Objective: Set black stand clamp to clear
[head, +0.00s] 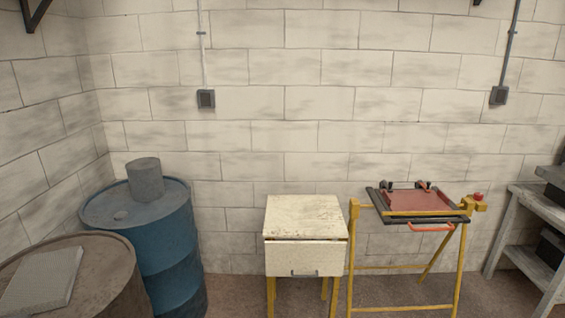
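A yellow-legged stand (459,262) stands against the wall at the right of the head view. It bears a dark frame (377,203) with a reddish-brown panel (415,200) lying in it, tilted slightly. Small dark clamp-like parts with pale and red bits sit along the panel's back edge; I cannot tell which is the black stand clamp or how it is set. A red knob (478,196) sits on a yellow block at the stand's right end. An orange-red handle (431,229) projects from the front edge. Neither of my grippers is in view.
A worn cream cabinet (305,215) with a drawer stands left of the stand. A blue drum (165,250) bears a grey cylinder (146,180); a brown drum (110,268) bears a grey slab (42,280). A grey shelf (535,205) stands at the right edge.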

